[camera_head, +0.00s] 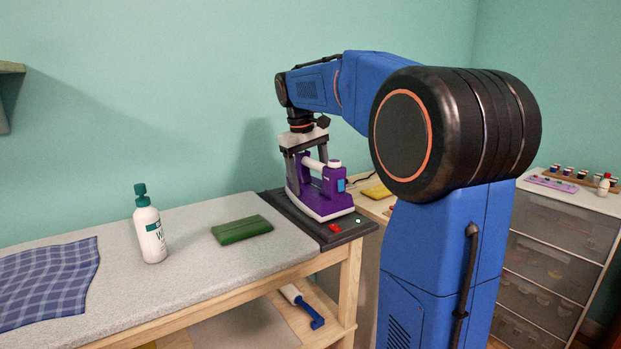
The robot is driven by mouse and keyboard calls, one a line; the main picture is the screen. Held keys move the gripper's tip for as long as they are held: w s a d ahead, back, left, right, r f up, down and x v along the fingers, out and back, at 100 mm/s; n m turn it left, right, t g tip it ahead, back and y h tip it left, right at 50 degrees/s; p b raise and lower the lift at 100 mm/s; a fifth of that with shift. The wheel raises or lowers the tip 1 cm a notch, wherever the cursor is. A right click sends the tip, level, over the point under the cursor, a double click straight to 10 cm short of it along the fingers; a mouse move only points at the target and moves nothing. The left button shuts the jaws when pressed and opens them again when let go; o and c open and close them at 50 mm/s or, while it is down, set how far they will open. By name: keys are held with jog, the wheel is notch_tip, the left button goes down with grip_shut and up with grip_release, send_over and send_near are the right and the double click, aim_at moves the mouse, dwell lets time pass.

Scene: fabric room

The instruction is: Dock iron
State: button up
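The purple and white iron (322,195) is upright at the right end of the ironing table, over the dark dock (342,236). Its soleplate appears to rest on the dock, though a small gap cannot be ruled out. The dock has a red button and a small white light at its front edge. My gripper (306,165) points down at the iron's white handle from above, its two grey fingers apart. One finger is at the handle's left, the other behind it. Whether they press on the handle cannot be told.
A white spray bottle with a teal top (150,226), a folded green cloth (242,230) and a blue checked cloth (48,281) lie or stand on the grey ironing surface (195,256). A drawer unit (552,235) stands at right. A blue-handled roller (302,304) is on the lower shelf.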

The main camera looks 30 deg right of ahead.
aim_at(304, 187)
jog(key=o, duration=0.4)
jog(key=shift+o, duration=0.2)
jog(key=shift+r, duration=0.1)
notch_tip(304, 187, up, 12)
jog(key=a, duration=0.2)
jog(key=shift+s+a, duration=0.1)
jog(key=shift+s, duration=0.05)
dwell(0.3)
